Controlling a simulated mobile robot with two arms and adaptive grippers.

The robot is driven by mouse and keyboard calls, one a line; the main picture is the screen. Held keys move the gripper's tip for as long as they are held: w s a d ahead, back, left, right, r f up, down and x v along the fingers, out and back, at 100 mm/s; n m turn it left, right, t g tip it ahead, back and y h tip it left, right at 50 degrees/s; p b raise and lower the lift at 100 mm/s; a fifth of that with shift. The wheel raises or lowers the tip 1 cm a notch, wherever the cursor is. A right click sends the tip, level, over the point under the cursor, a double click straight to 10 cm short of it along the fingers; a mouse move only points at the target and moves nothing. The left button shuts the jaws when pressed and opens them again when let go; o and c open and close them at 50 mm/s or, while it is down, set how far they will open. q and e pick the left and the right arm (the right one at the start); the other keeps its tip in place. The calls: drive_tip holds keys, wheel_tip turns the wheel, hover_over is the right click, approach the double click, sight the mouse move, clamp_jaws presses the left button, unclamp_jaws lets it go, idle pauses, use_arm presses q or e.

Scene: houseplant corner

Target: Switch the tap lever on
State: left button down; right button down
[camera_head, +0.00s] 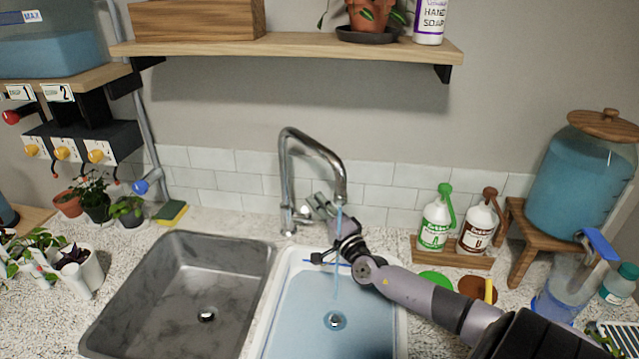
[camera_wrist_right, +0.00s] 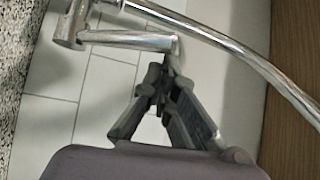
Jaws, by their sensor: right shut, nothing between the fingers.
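The chrome tap (camera_head: 287,180) stands behind the two sinks, its spout arching over the right basin. A thin blue stream of water (camera_head: 337,275) runs from the spout into the right basin (camera_head: 290,325). The tap lever (camera_wrist_right: 130,40) is a short chrome bar in the wrist view, reaching right from the tap body. My right gripper (camera_head: 318,203) is beside the tap, behind the stream. In the wrist view its fingertips (camera_wrist_right: 170,62) are shut and empty, at the lever's free end; they look to be touching it or very close. My left gripper is not in view.
A grey basin (camera_head: 190,285) is at left. A wooden shelf (camera_head: 290,49) hangs above the tap. Green (camera_head: 437,222) and brown-labelled (camera_head: 478,225) bottles stand right of the tap, near a large blue dispenser (camera_head: 580,175). Potted plants and a sponge (camera_head: 171,212) are at left.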

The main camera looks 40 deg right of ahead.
wheel_tip(320, 180, up, 8)
drive_tip(key=shift+f, duration=0.15)
idle(0.3)
drive_tip(key=shift+d, duration=0.1)
idle(0.5)
